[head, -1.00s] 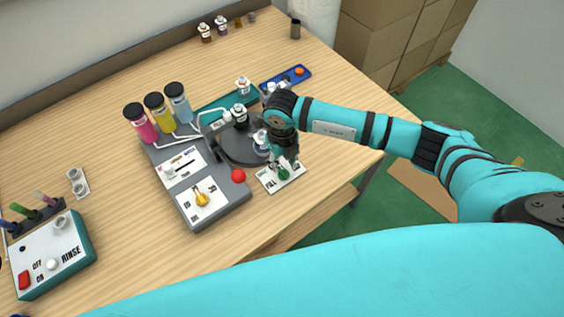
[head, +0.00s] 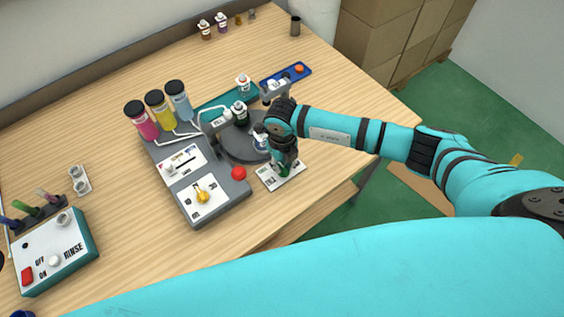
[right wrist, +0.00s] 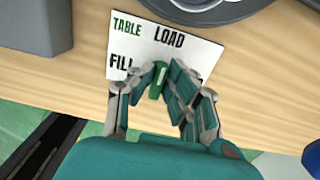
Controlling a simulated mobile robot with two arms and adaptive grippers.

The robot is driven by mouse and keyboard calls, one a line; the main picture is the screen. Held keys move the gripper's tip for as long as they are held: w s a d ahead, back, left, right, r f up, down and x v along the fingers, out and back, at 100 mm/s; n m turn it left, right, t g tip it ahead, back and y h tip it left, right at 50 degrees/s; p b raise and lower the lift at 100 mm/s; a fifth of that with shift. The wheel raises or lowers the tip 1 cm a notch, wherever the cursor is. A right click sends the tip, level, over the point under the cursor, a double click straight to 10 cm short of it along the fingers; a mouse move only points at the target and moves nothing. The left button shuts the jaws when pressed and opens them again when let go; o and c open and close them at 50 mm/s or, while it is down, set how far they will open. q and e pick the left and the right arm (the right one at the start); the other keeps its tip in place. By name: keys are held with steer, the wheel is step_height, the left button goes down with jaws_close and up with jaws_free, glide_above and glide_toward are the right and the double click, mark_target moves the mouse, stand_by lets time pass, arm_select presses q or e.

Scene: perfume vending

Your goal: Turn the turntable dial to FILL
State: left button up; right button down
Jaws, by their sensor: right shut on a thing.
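The turntable dial is a green knob (right wrist: 157,80) on a white plate (right wrist: 200,57) marked TABLE, LOAD and FILL in the right wrist view. The green knob sits between the fingertips of my right gripper (right wrist: 163,82), which is shut on it. FILL is at the left of the plate and partly covered by a finger; LOAD is at the top. In the head view my right gripper (head: 284,168) comes down over the plate (head: 267,179) and hides most of the knob. My left gripper is not in view.
The grey machine (head: 222,212) with a yellow knob (head: 202,196) and a red button (head: 239,173) stands left of the plate. The dark turntable (head: 240,147) carries small bottles behind it. A RINSE box (head: 70,268) is far left. The front right table area is clear.

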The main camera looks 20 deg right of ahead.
steer(key=shift+w+f+n+b, duration=0.1)
steer(key=shift+n+b, duration=0.4)
steer(key=shift+b, duration=0.2)
steer(key=n+b, duration=0.5)
steer(key=b, duration=0.1)
steer(key=n+b, duration=0.5)
steer(key=b, duration=0.2)
steer(key=s+n+b, duration=0.1)
steer(key=n+b, duration=0.4)
steer(key=b, duration=0.1)
steer(key=shift+a+f+b, duration=0.1)
steer(key=shift+a+b, duration=0.2)
steer(key=shift+r+n+b, duration=0.2)
steer(key=shift+n+b, duration=0.8)
steer(key=shift+b, duration=0.05)
steer(key=shift+s, duration=0.1)
steer(key=c, duration=1.3)
jaws_free()
steer(key=shift+c, duration=0.2)
